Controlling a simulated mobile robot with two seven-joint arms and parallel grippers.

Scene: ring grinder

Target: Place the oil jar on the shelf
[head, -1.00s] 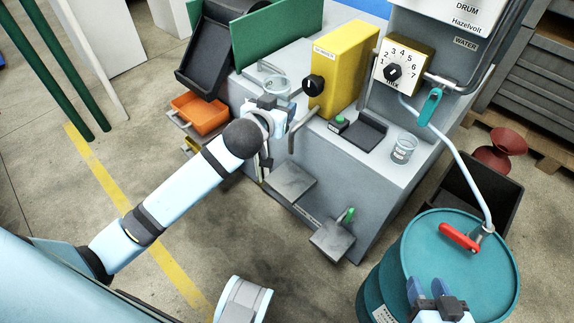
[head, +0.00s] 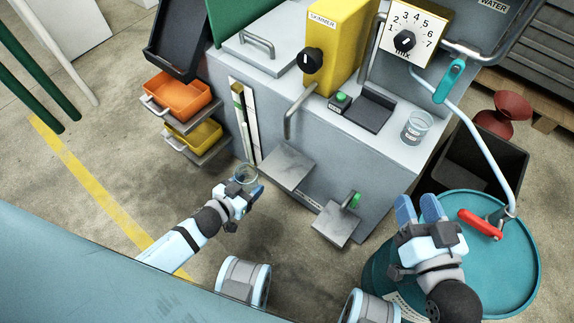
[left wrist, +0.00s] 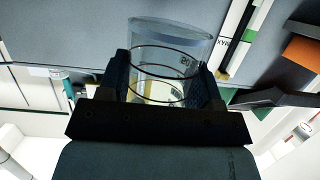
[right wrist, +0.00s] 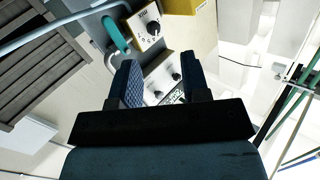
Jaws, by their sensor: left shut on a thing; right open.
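My left gripper (head: 243,190) is shut on a clear glass jar (head: 247,174), held in front of the machine's lower left. In the left wrist view the jar (left wrist: 170,55) sits between the fingers; its label is too small to read. A second glass jar (head: 416,127) with a white label stands on the machine's grey top at right. I cannot tell by label which is the oil jar. Two grey plates like shelves jut from the machine's front, an upper one (head: 288,166) and a lower one (head: 337,223) with a green-tipped handle. My right gripper (head: 419,209) is open and empty by the drum.
A teal drum (head: 510,270) with a red-handled tap stands at right. Orange (head: 180,97) and yellow (head: 193,138) bins are at the machine's left. A yellow skimmer box (head: 338,45) and mix dial (head: 411,38) stand on top. Floor in front of the machine is clear.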

